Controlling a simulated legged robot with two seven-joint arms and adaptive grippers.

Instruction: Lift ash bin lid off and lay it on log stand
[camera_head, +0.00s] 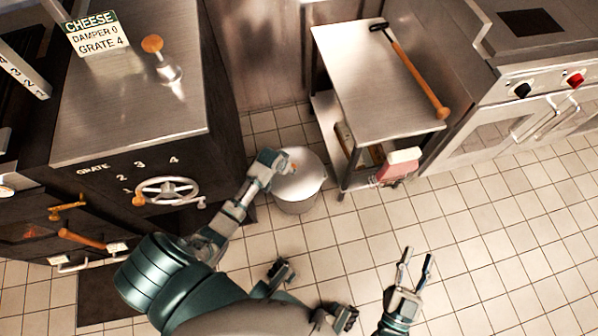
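The ash bin (296,205) is a round grey metal bin on the tiled floor, between the dark oven and the steel stand. The log stand (365,75) appears to be the steel-topped stand right of the bin. My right gripper (417,256) is open and empty above the floor at lower right.
A long wooden-handled tool (415,73) lies along the stand's right side, leaving the top's left part clear. The dark oven with a handwheel (168,191) stands left; a cooker (540,95) stands right.

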